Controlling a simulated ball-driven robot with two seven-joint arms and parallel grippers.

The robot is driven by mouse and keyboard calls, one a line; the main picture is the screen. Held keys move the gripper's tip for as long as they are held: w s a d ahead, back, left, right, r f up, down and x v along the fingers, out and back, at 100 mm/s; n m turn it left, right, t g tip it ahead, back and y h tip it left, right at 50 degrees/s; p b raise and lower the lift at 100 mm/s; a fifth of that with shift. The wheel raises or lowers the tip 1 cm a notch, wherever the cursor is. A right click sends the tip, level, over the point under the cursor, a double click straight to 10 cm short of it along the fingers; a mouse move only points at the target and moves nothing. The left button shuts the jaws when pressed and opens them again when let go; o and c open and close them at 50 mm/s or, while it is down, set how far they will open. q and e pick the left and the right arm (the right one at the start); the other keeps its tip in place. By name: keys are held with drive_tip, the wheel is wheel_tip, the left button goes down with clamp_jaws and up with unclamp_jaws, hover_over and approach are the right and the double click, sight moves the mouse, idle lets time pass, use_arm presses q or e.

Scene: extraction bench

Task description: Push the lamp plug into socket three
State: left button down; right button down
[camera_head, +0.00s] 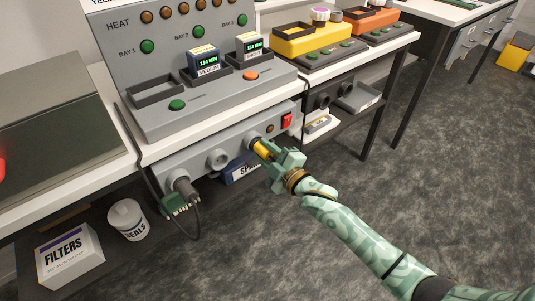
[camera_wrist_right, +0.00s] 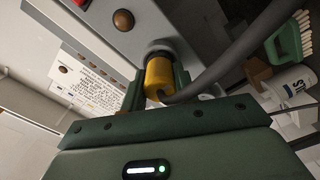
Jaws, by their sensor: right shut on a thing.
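My right gripper (camera_head: 273,161) is shut on the yellow lamp plug (camera_head: 261,149), which also shows between the fingers in the right wrist view (camera_wrist_right: 158,76). The plug's front end is at the mouth of the third socket (camera_head: 250,141) on the grey front panel, lined up with it. I cannot tell how deep it sits. A thick dark cable (camera_wrist_right: 228,60) leaves the plug in the right wrist view. The middle socket (camera_head: 218,158) is empty. A grey plug (camera_head: 181,186) with a cable fills the left socket. My left gripper is not in view.
A red switch (camera_head: 287,121) and a round brown indicator (camera_head: 270,128) sit right of the third socket. Below the panel are a blue box (camera_head: 240,173), a green brush-like thing (camera_head: 178,205), a white tub (camera_head: 127,219) and a FILTERS box (camera_head: 68,257).

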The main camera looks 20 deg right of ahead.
drive_tip(key=shift+w, duration=0.2)
drive_tip(key=c, duration=1)
unclamp_jaws()
drive_tip(key=shift+a, duration=0.1)
use_arm(q)
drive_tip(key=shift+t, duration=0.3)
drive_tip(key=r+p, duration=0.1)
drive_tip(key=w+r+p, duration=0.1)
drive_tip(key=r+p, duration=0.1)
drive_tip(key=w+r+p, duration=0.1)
drive_tip(key=p, duration=0.1)
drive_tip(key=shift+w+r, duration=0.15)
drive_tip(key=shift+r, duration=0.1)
use_arm(e)
drive_tip(key=v, duration=1.6)
drive_tip(key=shift+s, duration=0.1)
